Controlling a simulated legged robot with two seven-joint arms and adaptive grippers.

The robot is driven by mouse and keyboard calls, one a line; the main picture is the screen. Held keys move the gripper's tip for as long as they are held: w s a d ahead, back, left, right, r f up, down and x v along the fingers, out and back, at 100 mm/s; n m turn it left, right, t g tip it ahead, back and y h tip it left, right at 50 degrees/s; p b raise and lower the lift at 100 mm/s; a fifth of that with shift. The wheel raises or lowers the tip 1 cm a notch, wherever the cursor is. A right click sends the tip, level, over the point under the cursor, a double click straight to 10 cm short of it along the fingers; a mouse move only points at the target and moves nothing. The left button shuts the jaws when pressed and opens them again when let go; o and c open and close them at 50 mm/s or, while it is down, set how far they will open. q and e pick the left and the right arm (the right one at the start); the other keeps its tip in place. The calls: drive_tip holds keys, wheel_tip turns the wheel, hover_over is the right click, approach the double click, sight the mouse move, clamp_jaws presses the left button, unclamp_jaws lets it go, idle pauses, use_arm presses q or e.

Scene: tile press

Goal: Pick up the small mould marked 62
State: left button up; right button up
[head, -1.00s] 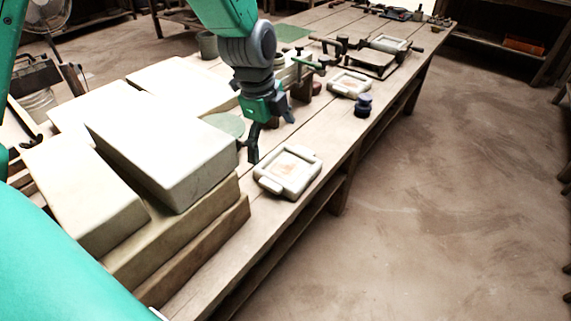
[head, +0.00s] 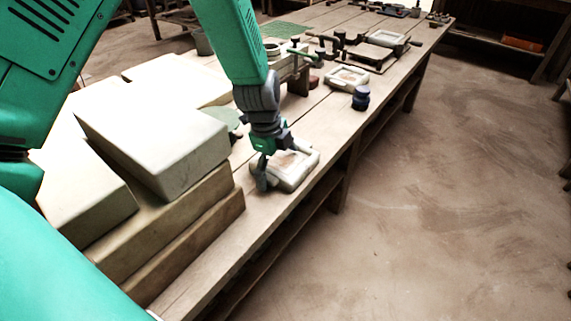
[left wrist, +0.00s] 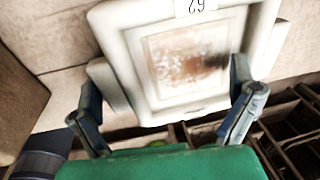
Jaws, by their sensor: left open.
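The small mould (head: 298,170) is a pale rectangular frame with handle blocks at its sides and a brownish recess, lying on the wooden table near its edge. In the left wrist view the mould (left wrist: 133,52) carries a label (left wrist: 197,6) that reads 62 upside down. My left gripper (head: 270,180) is open at the near left side of the mould. In the left wrist view its two fingers (left wrist: 160,95) stand apart on either side of the mould's near part; I cannot tell whether they touch it. My right gripper is not in view.
Large pale blocks (head: 150,145) are stacked left of the gripper. A press (head: 375,52) is beyond. The table's right edge is close to the mould.

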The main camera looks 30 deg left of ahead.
use_arm(q)
drive_tip(key=shift+r, duration=0.1)
drive_tip(key=c, duration=0.3)
drive_tip(key=shift+s+a, duration=0.1)
drive_tip(key=shift+s, duration=0.05)
drive_tip(key=c, duration=1.9)
drive_tip(key=shift+s, duration=0.1)
clamp_jaws()
